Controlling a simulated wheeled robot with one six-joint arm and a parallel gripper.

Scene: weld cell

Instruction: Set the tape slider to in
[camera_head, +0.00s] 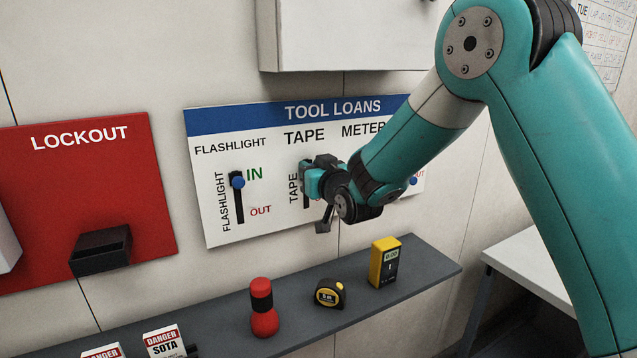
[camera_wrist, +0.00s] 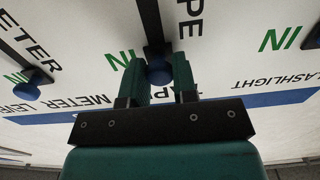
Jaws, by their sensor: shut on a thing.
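The tool loans board (camera_head: 275,222) is white with a blue header and hangs on the wall. Its tape slider has a dark vertical slot, largely hidden by my gripper in the head view. In the wrist view, which shows the board upside down, the blue tape knob (camera_wrist: 158,71) sits between the two green fingers of my gripper (camera_wrist: 157,75). My gripper is shut on this knob. The knob is at the slot's end beside the green IN label (camera_wrist: 118,60), and the slot (camera_wrist: 150,20) runs away from it. My gripper also shows in the head view (camera_head: 308,180).
The flashlight slider's blue knob (camera_head: 237,182) is beside IN on the left. Another blue knob (camera_head: 413,181) shows past my arm. Below, a shelf (camera_head: 215,325) holds a red flashlight (camera_head: 264,310), tape measure (camera_head: 330,293) and yellow meter (camera_head: 384,262). A cabinet (camera_head: 345,35) hangs above.

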